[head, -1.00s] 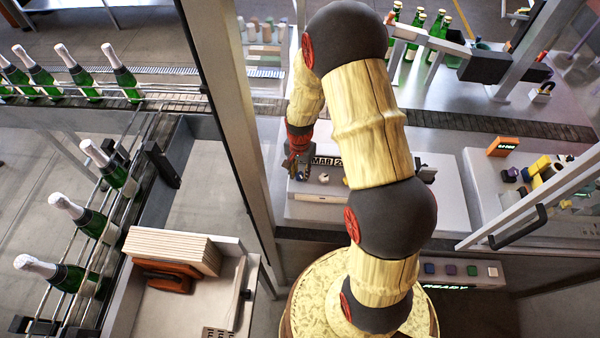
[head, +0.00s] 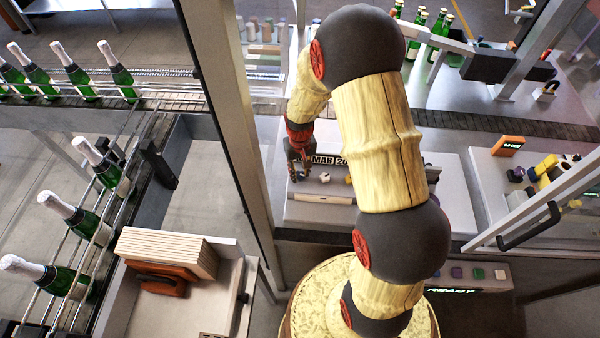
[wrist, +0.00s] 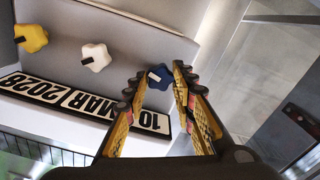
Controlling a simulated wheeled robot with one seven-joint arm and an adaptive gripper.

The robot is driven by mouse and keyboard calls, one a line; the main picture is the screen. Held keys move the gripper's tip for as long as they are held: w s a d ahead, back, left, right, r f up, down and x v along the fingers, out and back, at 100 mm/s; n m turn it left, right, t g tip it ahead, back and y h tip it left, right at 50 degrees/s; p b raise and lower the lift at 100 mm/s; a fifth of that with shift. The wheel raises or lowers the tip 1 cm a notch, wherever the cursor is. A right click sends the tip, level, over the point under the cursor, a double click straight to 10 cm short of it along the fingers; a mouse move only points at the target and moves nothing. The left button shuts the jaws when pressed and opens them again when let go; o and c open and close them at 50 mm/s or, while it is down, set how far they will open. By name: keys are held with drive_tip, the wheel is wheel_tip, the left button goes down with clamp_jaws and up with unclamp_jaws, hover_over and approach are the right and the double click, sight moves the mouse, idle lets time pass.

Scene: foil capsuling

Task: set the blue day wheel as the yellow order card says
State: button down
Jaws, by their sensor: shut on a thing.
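The blue day wheel (wrist: 160,77) sits on the grey front of the dating unit, between my fingertips in the wrist view. My gripper (wrist: 160,73) is shut on it; it also shows in the head view (head: 298,168), at the left end of the unit. A white wheel (wrist: 96,57) and a yellow wheel (wrist: 32,37) stand in line beside it, each with a dark mark. The date strip (wrist: 85,101) appears upside down in the wrist view and reads 10 MAR 2028. I cannot make out a yellow order card in these frames.
A wooden stack (head: 170,248) stands in a tray. A panel with buttons (head: 478,273) shows READY. An orange display (head: 507,145) stands at the right. A glass door with a handle (head: 527,228) is at the right.

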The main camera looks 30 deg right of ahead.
sight(300, 174)
drive_tip(key=shift+n, duration=0.4)
drive_tip(key=c, duration=1.5)
unclamp_jaws()
wheel_tip(300, 174, up, 12)
